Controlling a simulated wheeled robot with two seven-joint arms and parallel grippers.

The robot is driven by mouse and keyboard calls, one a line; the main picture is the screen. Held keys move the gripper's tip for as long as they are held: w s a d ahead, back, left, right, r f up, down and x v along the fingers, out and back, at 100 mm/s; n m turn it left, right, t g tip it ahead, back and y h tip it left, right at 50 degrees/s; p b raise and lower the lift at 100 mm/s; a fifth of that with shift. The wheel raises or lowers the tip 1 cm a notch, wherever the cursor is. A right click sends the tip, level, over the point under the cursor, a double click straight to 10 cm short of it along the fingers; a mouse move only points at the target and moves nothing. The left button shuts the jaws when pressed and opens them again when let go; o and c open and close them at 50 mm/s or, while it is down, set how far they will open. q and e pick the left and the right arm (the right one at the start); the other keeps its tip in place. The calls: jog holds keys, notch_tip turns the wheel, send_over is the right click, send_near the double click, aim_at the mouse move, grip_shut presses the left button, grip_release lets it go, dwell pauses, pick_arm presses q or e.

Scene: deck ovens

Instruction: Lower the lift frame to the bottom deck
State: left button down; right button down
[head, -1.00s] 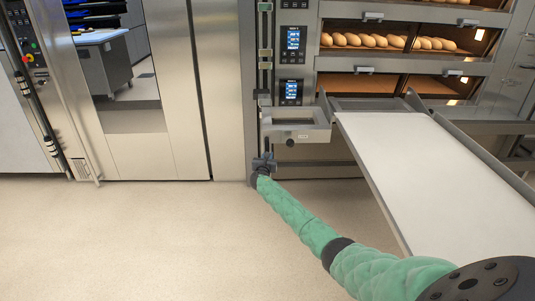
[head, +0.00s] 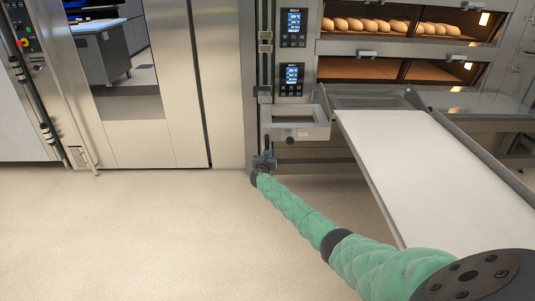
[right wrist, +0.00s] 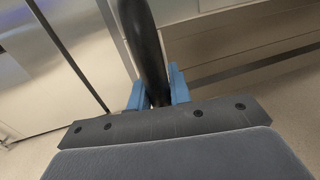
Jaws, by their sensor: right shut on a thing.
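The lift frame (head: 440,165) is a long white loading surface with grey side rails, sloping from the oven front toward the lower right in the head view. Its far end is below the lowest lit deck opening (head: 357,69). My right gripper (head: 264,161) is at the foot of the narrow upright beside the oven, left of the frame. In the right wrist view its blue fingers (right wrist: 158,98) are shut around a black bar-like handle (right wrist: 146,45). My left gripper is not in view.
Loaves (head: 370,26) fill the deck above the empty lit one. Two control panels (head: 291,79) stand left of the decks. A small grey tray (head: 300,132) juts out above my right gripper. Steel cabinet doors stand at left; the floor (head: 130,235) before them is clear.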

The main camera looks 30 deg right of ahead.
jog(key=shift+d+r, duration=0.1)
jog(key=shift+r, duration=0.1)
jog(key=c, duration=1.3)
grip_release()
jog(key=p+v, duration=0.1)
jog(key=v, duration=0.7)
jog(key=shift+w, duration=0.15)
jog(key=shift+f, duration=0.1)
